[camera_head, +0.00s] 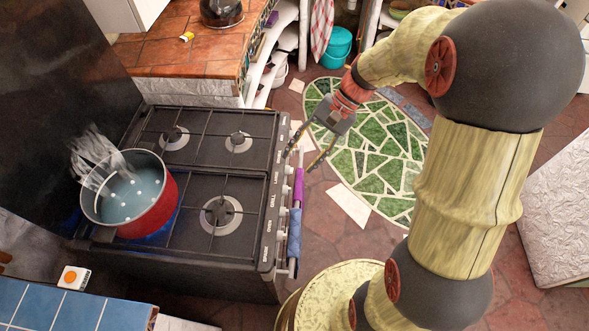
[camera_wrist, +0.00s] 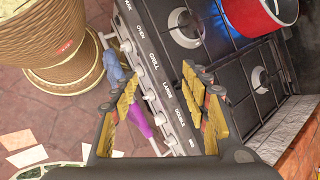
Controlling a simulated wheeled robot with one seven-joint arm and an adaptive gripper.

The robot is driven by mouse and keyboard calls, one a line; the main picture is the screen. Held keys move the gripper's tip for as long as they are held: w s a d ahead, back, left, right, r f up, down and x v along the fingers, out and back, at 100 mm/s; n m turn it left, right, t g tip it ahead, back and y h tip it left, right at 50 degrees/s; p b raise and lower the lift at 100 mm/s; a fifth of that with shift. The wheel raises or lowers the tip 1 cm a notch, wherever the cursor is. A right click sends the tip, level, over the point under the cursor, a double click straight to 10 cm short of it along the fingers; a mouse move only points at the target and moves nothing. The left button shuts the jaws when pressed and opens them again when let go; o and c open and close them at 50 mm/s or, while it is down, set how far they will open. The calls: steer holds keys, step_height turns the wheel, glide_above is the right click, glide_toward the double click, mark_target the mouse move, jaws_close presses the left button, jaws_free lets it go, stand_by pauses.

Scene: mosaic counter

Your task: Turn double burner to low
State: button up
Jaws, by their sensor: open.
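The black stove (camera_head: 200,255) has a row of pale control knobs along its front edge, seen best in the wrist view (camera_wrist: 140,72). White labels sit beside them; one seems to read DOUBLE (camera_wrist: 179,117), with a knob (camera_wrist: 160,118) near it. I cannot tell the knob's setting. My gripper (camera_head: 307,150) is open and empty, close to the stove's front edge. In the wrist view its yellow-padded fingers (camera_wrist: 160,80) spread on either side of the knob row; contact is not clear. A red pot (camera_head: 160,208) of bubbling water stands on a burner with blue flame below it.
A purple cloth (camera_head: 298,188) and a blue cloth (camera_head: 294,235) hang on the oven handle below the knobs. A tiled counter (camera_head: 190,60) stands beyond the stove. A green mosaic (camera_head: 375,150) lies in the open floor. Blue tiles (camera_head: 50,305) are at the lower left.

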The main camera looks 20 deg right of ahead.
steer(key=w+d+f+m+t+y+p, duration=0.1)
steer(key=w+d+f+m+y, duration=0.2)
steer(key=f, duration=0.4)
steer(key=w+d+f+m+t+y+p, duration=0.1)
steer(key=w+f+m+y, duration=0.3)
steer(key=w+f, duration=0.15)
steer(key=m+t+y, duration=0.2)
steer(key=m+t, duration=0.4)
steer(key=m, duration=0.1)
glide_toward(289, 171)
steer(key=w+f, duration=0.1)
steer(key=f, duration=0.1)
steer(key=x, duration=0.7)
steer(key=shift+w+a+b, duration=0.2)
steer(key=shift+a+b, duration=0.1)
steer(key=shift+r, duration=0.15)
steer(key=shift+c, duration=0.7)
steer(key=shift+m, duration=0.3)
steer(key=c, duration=1)
